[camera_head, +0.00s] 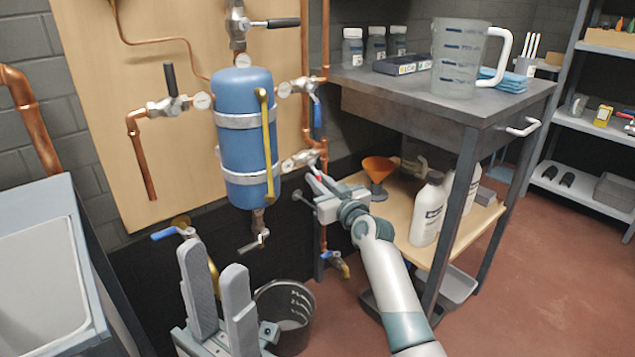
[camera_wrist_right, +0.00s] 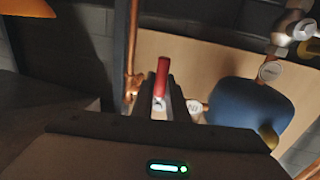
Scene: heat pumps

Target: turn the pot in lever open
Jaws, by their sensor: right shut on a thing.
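The blue pot (camera_head: 243,135) hangs upright on the wooden board with several valves around it. A red lever (camera_wrist_right: 162,78) stands between my right gripper's fingers in the right wrist view, with a round white tag (camera_wrist_right: 194,106) beside it. My right gripper is shut on this lever. My left gripper (camera_head: 213,262) is open and empty, low in front of the board, below the pot.
A workbench (camera_head: 440,98) with a clear jug (camera_head: 460,60) stands at right. Its lower shelf holds an orange funnel (camera_head: 379,170) and white bottles (camera_head: 428,210). A dark bucket (camera_head: 285,310) is beside my left gripper. A sink (camera_head: 40,270) is at left.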

